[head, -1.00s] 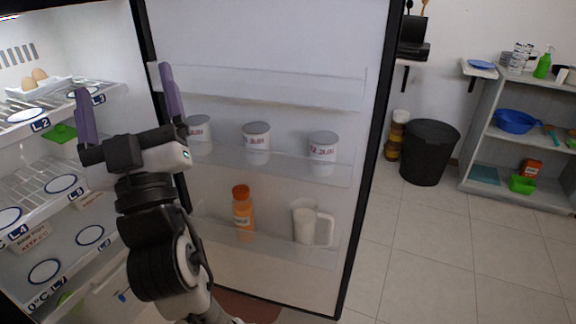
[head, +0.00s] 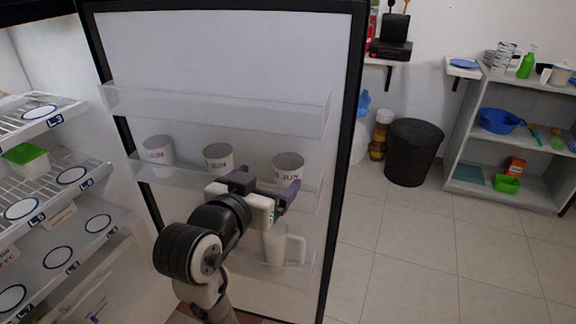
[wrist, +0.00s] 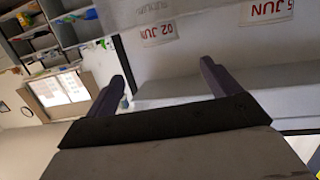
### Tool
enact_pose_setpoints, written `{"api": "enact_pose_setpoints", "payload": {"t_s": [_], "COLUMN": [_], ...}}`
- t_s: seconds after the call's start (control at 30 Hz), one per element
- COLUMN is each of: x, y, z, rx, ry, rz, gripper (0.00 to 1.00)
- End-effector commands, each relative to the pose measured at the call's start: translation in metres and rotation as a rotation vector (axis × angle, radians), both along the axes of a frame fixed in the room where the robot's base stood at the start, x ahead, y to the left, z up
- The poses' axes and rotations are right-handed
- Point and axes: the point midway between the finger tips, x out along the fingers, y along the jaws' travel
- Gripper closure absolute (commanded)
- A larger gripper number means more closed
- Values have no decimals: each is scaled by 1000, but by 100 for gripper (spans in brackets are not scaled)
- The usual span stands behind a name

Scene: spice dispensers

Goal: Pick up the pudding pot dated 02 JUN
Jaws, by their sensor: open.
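Three pale pudding pots with red date labels stand in a row in the middle bin of the open fridge door. In the wrist view the pot labelled 02 JUN (wrist: 158,32) is at the top, close to the door's edge. It matches the right pot in the head view (head: 288,164), where its date is hard to read. Another pot beside it reads "5 JUN" (wrist: 268,12), its first part cut off. My gripper (head: 272,194) is open and empty, just below and in front of the right pot. In the wrist view nothing is between its fingers (wrist: 163,72).
The clear bin's front wall (head: 165,176) crosses in front of the pots, and an upper bin (head: 215,112) is above them. A white jug (head: 276,248) stands in the lower bin. Fridge racks (head: 75,160) are at left.

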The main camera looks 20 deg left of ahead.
Motion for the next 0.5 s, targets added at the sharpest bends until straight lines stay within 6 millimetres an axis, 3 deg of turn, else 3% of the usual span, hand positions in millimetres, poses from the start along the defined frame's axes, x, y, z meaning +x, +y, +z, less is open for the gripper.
{"api": "enact_pose_setpoints", "payload": {"t_s": [0.27, 0.5], "x": [11, 56], "y": [-2, -3], "z": [1, -13], "rx": [-2, 2], "ry": [7, 3], "rz": [5, 4], "gripper": [11, 11]}}
